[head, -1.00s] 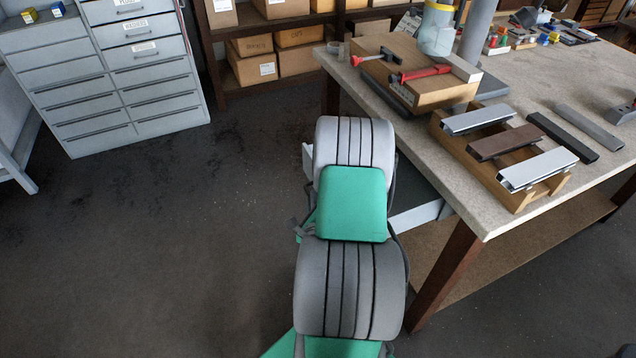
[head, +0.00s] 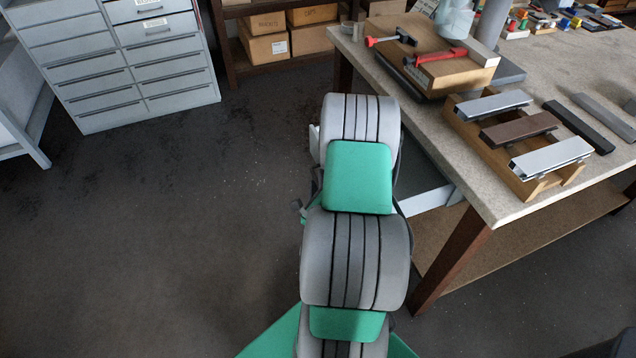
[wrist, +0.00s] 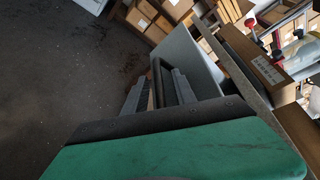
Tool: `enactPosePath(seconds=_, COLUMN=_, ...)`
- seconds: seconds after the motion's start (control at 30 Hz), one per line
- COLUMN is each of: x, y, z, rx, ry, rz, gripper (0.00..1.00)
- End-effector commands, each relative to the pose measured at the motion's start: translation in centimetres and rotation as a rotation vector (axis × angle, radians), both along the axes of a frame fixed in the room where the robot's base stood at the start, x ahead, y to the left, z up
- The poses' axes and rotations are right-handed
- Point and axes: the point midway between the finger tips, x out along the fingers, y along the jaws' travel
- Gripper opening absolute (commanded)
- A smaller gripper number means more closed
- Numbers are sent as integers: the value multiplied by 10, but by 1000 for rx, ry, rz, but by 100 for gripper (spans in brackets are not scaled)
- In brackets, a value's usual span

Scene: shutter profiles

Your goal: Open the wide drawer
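The wide drawer (head: 428,199) is light grey and sits under the workbench top. In the head view its side and dark inside show to the right of my arm, so it stands partly out; my arm hides most of it. In the wrist view a light grey panel of it (wrist: 190,55) lies beside the bench edge, with a dark handle-like bar (wrist: 157,72) at its left. My gripper (wrist: 160,88) has its two grey fingers apart at this bar. Whether they touch it is unclear. My gripper is hidden in the head view.
The workbench (head: 400,110) carries a wooden block with red-handled clamps (head: 430,65) and a wooden rack of profiles (head: 520,150). A grey drawer cabinet (head: 130,75) stands at the far left. Cardboard boxes (head: 265,50) fill the back shelf. The floor left of my arm is clear.

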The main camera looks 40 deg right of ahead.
Motion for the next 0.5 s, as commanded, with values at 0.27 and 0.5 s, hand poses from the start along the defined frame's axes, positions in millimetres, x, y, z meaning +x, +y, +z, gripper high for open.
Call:
enactPosePath(seconds=0.27, x=-13, y=11, z=1, rx=-2, ry=-2, rz=1, gripper=32)
enactPosePath(seconds=0.5, x=-39, y=34, z=9, rx=-3, ry=-2, rz=-1, gripper=32)
